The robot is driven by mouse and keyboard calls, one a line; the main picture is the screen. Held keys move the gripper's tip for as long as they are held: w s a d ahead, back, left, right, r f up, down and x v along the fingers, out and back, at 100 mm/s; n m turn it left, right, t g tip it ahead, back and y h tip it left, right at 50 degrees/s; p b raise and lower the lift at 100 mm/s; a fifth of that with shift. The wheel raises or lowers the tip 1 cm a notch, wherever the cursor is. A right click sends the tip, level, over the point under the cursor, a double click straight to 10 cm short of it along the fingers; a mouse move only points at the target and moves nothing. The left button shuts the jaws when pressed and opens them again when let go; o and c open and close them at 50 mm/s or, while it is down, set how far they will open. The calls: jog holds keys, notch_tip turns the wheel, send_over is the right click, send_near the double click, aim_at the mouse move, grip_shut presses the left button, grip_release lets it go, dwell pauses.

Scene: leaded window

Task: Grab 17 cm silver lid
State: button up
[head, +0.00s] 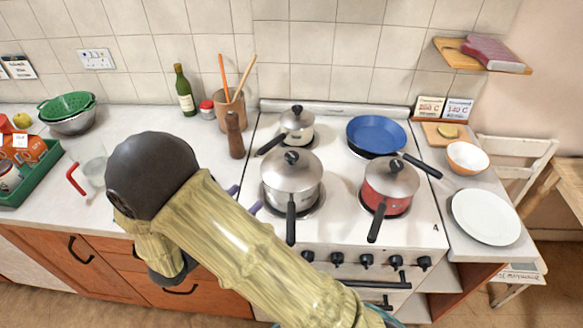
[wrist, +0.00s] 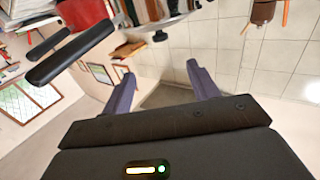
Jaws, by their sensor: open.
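Three pots on the white stove wear silver lids with black knobs. One lid (head: 291,171) is on the large silver pot (head: 292,200) at the front left. One lid (head: 391,178) is on the red pot (head: 384,203) at the front right. A smaller lid (head: 297,118) is on the cream pot (head: 300,134) at the back left. I cannot tell which lid measures 17 cm. My gripper (head: 244,198) is mostly hidden behind my arm; its purple fingertips show just left of the large silver pot. In the wrist view its fingers (wrist: 162,88) are apart with nothing held between them.
A blue frying pan (head: 376,134) sits at the back right. A pepper mill (head: 235,134) and a utensil pot (head: 230,108) stand left of the stove. A glass jug (head: 90,165) is further left. A white plate (head: 486,217) and a bowl (head: 467,157) lie right.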

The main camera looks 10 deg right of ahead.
jog(key=shift+d, duration=0.1)
jog(key=p, duration=0.3)
send_near(288, 160)
jog(key=x, duration=0.4)
jog(key=shift+w+d+f, duration=0.1)
jog(key=shift+w+d, duration=0.1)
jog(key=shift+w, duration=0.05)
jog(key=shift+w+d+f, duration=0.1)
jog(key=shift+w+d, duration=0.1)
